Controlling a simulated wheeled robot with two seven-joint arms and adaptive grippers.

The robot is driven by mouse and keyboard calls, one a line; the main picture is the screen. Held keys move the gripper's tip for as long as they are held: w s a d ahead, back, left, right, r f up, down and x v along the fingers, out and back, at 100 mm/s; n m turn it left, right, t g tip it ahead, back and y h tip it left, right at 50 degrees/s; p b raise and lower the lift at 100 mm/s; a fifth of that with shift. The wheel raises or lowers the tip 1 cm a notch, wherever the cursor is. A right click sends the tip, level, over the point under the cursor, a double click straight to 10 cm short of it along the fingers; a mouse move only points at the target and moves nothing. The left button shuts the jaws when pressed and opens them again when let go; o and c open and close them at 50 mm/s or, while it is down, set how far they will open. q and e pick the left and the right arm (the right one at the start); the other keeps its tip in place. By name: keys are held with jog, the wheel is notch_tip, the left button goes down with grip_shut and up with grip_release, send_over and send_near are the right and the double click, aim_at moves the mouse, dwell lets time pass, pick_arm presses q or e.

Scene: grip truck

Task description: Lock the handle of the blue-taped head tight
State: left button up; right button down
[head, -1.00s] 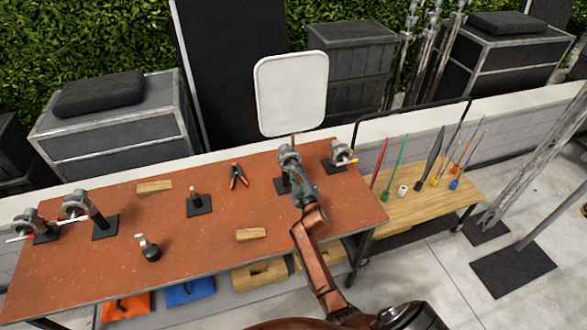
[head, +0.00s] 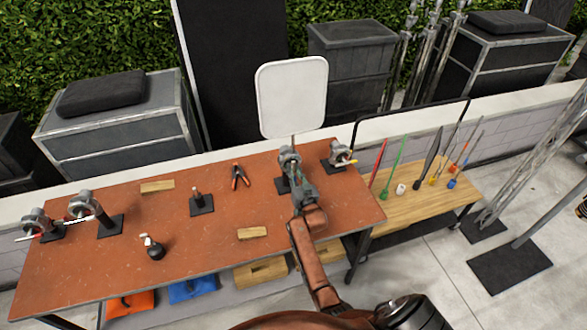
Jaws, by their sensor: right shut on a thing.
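A grip head (head: 288,156) stands on a dark base plate near the right end of the orange-topped table, with a white panel (head: 292,98) above it. My right gripper (head: 296,172) is at the near side of this head, shut on what appears to be its handle. The fingers and wrist cover the handle, and I cannot make out blue tape on the head from here. Another head (head: 338,154) with a yellow-marked handle stands just to the right. My left gripper is not in view.
The table (head: 200,245) also holds wooden blocks (head: 157,187), a spring clamp (head: 239,177), a short post (head: 196,196) and a small dark item (head: 154,248). A wooden side table (head: 420,205) with coloured upright sticks is at the right.

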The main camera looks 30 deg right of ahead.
jog(key=m+p, duration=0.1)
jog(key=m, duration=0.3)
jog(key=shift+m, duration=0.3)
jog(key=m+p, duration=0.1)
jog(key=m, duration=0.2)
jog(key=shift+m, duration=0.4)
jog(key=m+p, duration=0.1)
jog(key=m, duration=0.3)
jog(key=shift+a+m+p, duration=0.1)
jog(key=shift+m+p, duration=0.3)
jog(key=shift+m, duration=1.7)
jog(key=c, duration=1.8)
grip_release()
jog(key=shift+c, duration=0.2)
